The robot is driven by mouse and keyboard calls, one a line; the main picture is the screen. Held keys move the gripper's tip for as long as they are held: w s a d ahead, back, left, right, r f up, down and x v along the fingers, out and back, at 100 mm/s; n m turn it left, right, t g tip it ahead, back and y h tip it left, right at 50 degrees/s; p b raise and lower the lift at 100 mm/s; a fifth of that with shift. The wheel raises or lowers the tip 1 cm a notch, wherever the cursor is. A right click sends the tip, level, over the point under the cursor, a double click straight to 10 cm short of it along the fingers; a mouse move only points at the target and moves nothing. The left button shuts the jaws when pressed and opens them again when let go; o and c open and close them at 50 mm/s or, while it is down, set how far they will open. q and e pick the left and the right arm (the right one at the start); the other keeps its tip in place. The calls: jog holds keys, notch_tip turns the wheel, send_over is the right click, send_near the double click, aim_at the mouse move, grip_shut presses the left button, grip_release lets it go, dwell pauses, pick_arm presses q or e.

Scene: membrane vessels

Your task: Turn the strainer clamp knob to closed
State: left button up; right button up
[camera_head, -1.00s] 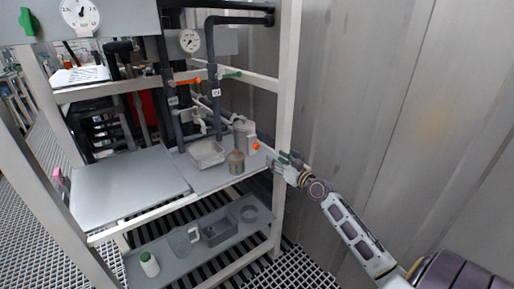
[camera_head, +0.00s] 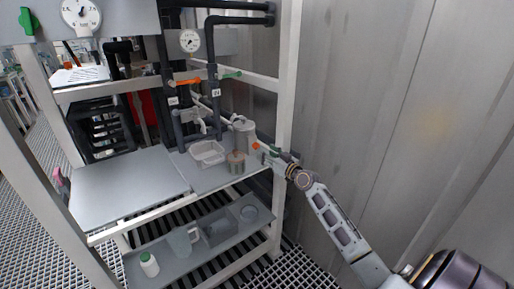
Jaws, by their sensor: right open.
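An orange knob (camera_head: 256,146), which looks like the strainer clamp knob, sits on the front of the grey strainer housing (camera_head: 243,133) at the right back of the rack's shelf. My right gripper (camera_head: 264,151) is at the knob's right side, by the white rack post. Its jaws are open, and at this size I cannot tell whether they touch the knob. The knob's turn position is too small to read. My left gripper is not in view.
A clear tray (camera_head: 207,153) and a grey-brown container (camera_head: 236,163) stand left of the knob. The rack post (camera_head: 287,85) stands close to my right arm. A bare grey board (camera_head: 128,187) lies left. A lower shelf holds a jug (camera_head: 181,241) and a green-capped bottle (camera_head: 149,264).

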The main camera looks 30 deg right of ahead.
aim_at(257, 147)
jog(key=shift+w+a, duration=0.15)
jog(key=shift+w, duration=1.35)
jog(key=shift+w+a, duration=0.1)
jog(key=shift+w, duration=1.35)
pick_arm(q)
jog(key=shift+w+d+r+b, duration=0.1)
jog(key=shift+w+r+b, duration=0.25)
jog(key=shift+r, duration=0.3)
pick_arm(e)
jog(key=shift+w+a, duration=0.1)
jog(key=shift+w, duration=0.65)
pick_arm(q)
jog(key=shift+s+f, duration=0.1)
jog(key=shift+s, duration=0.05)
pick_arm(e)
jog(key=shift+c, duration=0.7)
jog(key=c, duration=0.9)
